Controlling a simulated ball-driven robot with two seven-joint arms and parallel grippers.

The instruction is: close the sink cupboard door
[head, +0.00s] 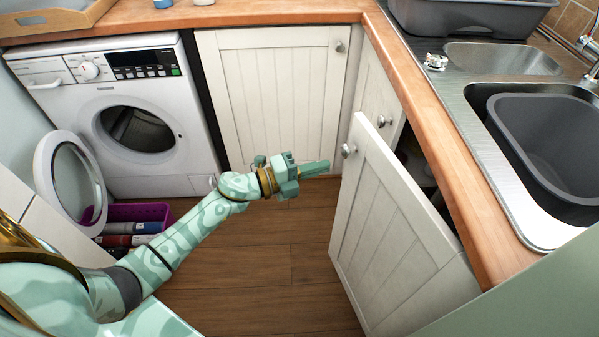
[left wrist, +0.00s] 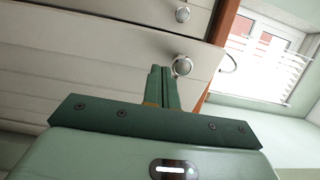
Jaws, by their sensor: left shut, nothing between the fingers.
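The sink cupboard door (head: 392,228) is a cream grooved panel that stands partly open under the worktop, with a dark gap behind its top edge. Its round metal knob (head: 348,150) is near its upper left corner. My left gripper (head: 318,167) is shut and empty, just left of the knob, on the outer side of the door. In the left wrist view the shut fingers (left wrist: 164,88) point toward a door panel (left wrist: 90,70) and a round knob (left wrist: 182,64); I cannot tell whether they touch. My right gripper does not show.
The wooden worktop (head: 440,130) runs above the door, with a sink and grey basin (head: 549,145). A washing machine (head: 125,115) has its round door (head: 70,180) open at the left. A purple crate (head: 137,213) is on the floor. The wooden floor (head: 265,260) before the cupboard is clear.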

